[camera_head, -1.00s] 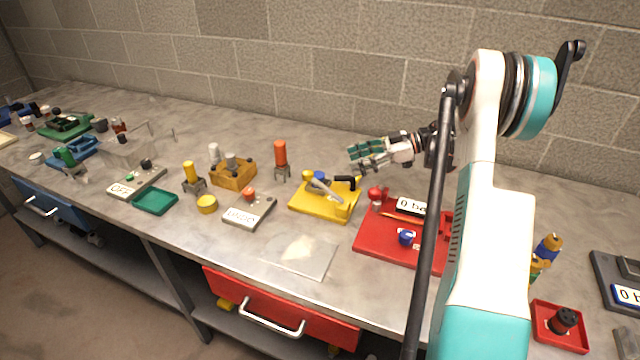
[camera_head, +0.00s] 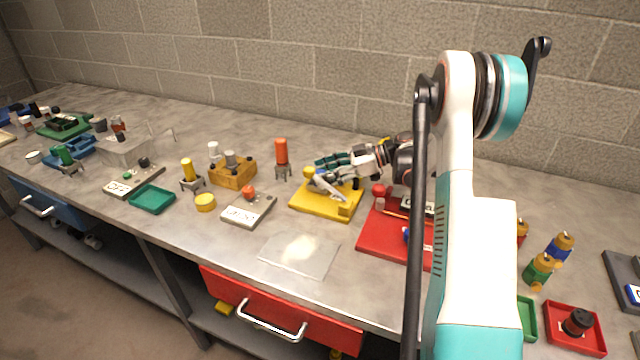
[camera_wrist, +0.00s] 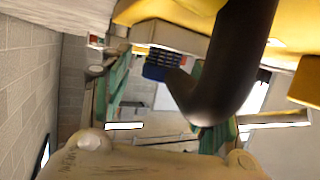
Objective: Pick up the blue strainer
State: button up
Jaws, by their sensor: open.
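The blue strainer (camera_wrist: 157,65) shows in the wrist view as a small ribbed blue piece, between or just beyond the fingers; I cannot tell which. A thick dark curved pipe (camera_wrist: 235,70) hides part of its right side. In the head view the strainer is hidden by my gripper. My gripper (camera_head: 328,168) is open over the back of the yellow board (camera_head: 318,208). Its green fingers also show in the wrist view (camera_wrist: 165,108). I see no contact between the fingers and the strainer.
A red board (camera_head: 385,245) with a red knob stands just right of the yellow one. An orange-topped cylinder (camera_head: 281,152) stands close to the left of my gripper. A clear sheet (camera_head: 300,255) lies in front. The grey wall (camera_head: 330,70) is behind.

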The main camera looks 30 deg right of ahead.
jog(key=c, duration=1.3)
jog(key=shift+o, duration=0.2)
jog(key=shift+d+r, duration=0.1)
jog(key=shift+r, duration=0.1)
